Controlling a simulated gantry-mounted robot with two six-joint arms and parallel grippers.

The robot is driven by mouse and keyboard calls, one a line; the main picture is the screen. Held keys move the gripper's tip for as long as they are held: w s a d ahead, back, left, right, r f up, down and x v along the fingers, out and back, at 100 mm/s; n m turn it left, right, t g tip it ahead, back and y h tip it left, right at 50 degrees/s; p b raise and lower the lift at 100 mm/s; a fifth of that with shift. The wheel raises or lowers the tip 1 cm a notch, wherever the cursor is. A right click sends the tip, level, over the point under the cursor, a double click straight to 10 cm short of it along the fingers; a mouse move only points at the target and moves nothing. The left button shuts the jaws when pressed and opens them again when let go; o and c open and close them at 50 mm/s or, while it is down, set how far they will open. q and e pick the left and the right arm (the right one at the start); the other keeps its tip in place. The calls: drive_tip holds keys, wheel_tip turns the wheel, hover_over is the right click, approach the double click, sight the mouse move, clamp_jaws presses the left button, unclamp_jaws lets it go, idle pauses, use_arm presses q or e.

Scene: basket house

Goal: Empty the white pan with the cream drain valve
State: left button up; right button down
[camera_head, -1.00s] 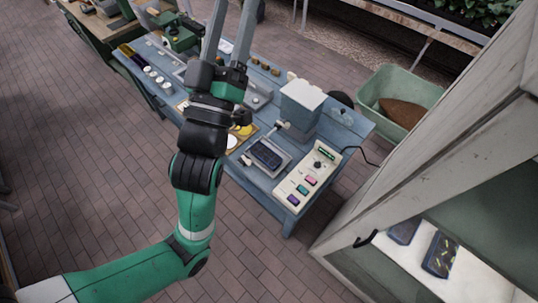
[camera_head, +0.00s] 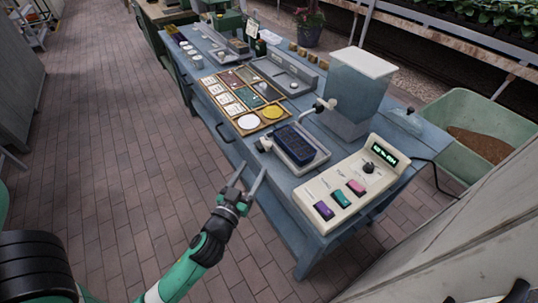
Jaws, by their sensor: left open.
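The white pan (camera_head: 321,158) sits on the blue-grey bench, with a dark blue celled tray (camera_head: 294,144) in it. A cream drain valve (camera_head: 264,145) is at the pan's left front side, near the bench edge. Whether the valve is open, and whether the pan holds water, I cannot tell. My left gripper (camera_head: 253,170) is open and empty, its fingers pointing up toward the valve from in front of the bench. It appears a little apart from the valve. My right gripper is not in view.
A tank with a white lid (camera_head: 362,62) and a tap (camera_head: 325,106) stand behind the pan. A cream control box (camera_head: 347,188) with coloured buttons is to the right. A sectioned wooden tray (camera_head: 232,110) lies left. A green barrow (camera_head: 460,112) stands beyond. Brick floor in front is clear.

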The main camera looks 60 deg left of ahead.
sight(266, 147)
use_arm(q)
drive_tip(key=x, duration=1.1)
drive_tip(key=shift+w+a+r, duration=0.15)
drive_tip(key=shift+w+a, duration=0.1)
drive_tip(key=shift+w, duration=0.05)
clamp_jaws()
